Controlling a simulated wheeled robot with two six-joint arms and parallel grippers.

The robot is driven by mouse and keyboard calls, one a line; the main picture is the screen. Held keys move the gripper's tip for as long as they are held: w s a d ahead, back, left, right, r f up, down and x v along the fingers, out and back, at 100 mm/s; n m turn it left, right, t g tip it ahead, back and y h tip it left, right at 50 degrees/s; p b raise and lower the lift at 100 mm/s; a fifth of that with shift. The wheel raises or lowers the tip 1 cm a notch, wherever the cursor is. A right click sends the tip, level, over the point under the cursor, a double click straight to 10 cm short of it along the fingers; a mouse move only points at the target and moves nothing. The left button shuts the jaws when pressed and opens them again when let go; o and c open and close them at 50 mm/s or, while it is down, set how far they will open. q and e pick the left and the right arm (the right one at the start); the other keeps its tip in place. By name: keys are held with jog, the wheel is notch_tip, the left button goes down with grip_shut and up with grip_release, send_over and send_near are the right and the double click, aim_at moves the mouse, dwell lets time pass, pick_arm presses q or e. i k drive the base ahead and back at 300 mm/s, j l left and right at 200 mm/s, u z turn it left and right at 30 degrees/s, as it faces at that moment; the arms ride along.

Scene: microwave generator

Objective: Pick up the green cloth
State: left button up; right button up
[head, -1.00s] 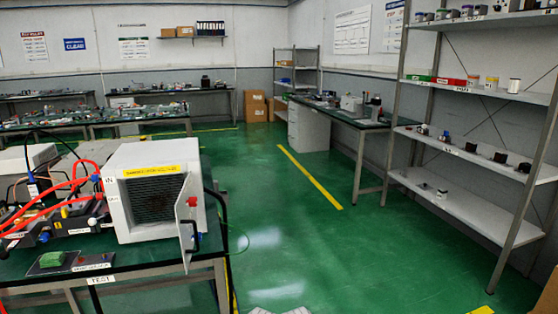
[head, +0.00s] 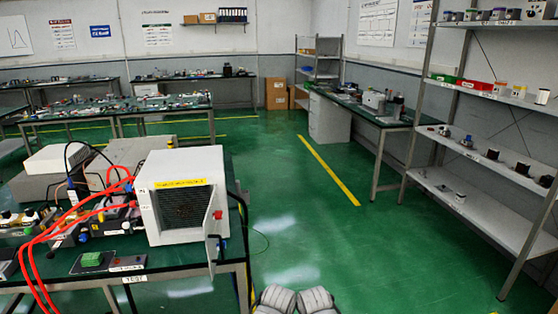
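A small green piece, which looks like the green cloth (head: 91,259), lies on a dark flat pad (head: 78,268) near the front edge of the test bench at left. It looks folded or bunched into a small block. A labelled white box (head: 180,215) with a vented front and an open door stands just right of it. Neither of my grippers shows in the head view. Only pale rounded parts, which seem to be my own, show at the bottom centre.
Red cables (head: 42,265) loop over the bench's front edge left of the pad. Connectors and instruments crowd behind it. The box's open door (head: 214,232) and a black handle stand at the bench's right end. The green floor (head: 285,220) right of the bench is clear; shelves (head: 470,200) stand far right.

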aim_at(92, 259)
jog(key=u, duration=1.55)
